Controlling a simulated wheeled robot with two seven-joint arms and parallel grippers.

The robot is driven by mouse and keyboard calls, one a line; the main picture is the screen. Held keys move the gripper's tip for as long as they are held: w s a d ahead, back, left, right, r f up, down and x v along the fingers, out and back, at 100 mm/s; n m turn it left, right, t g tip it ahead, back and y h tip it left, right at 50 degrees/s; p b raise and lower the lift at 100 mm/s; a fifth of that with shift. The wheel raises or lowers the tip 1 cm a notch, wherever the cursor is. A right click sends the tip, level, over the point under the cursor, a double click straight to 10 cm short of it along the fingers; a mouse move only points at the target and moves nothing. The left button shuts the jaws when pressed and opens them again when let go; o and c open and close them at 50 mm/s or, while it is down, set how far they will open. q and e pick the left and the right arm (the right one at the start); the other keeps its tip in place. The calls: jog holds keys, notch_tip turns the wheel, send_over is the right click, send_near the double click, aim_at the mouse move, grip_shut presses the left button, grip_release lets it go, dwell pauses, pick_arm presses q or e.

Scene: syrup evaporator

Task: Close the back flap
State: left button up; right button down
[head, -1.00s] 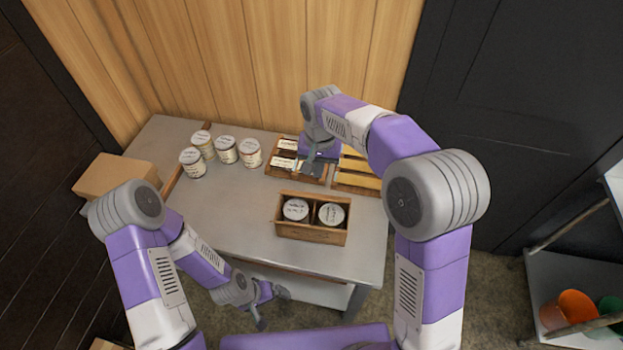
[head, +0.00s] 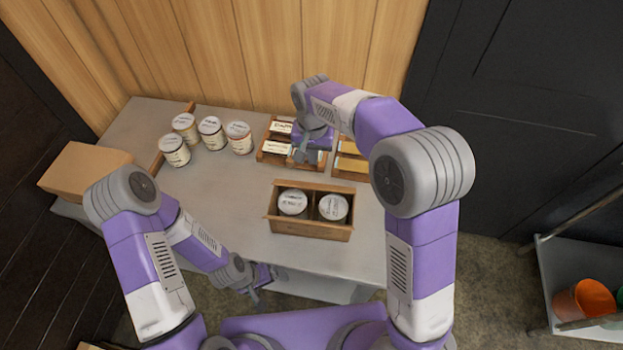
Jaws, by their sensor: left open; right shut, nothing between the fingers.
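My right gripper (head: 305,157) is shut and empty, over the label tray (head: 268,158) behind the wooden box. My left gripper (head: 264,284) is open and empty, low at the table's front edge, apart from the wooden box.
Several labelled jars (head: 210,132) stand at the back left of the metal table (head: 225,200). A second wooden tray (head: 349,172) with yellow contents is right of the label tray. The table's middle left is clear. A shelf with an orange bucket (head: 590,299) stands at the lower right.

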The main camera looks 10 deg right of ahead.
send_over(311, 187)
jog(key=w, duration=0.3)
jog(key=f, duration=0.3)
jog(key=d+f, duration=0.1)
jog(key=shift+s+f, duration=0.15)
jog(key=shift+s, duration=0.1)
jog(key=shift+s+a+f+b, duration=0.2)
jog(key=shift+s+f, duration=0.3)
jog(key=shift+f, duration=0.15)
jog(key=shift+s+a+f+b, duration=0.2)
jog(key=shift+s+f, duration=0.25)
jog(key=shift+f, duration=0.15)
jog(key=shift+s+f, duration=0.3)
jog(key=shift+f, duration=0.05)
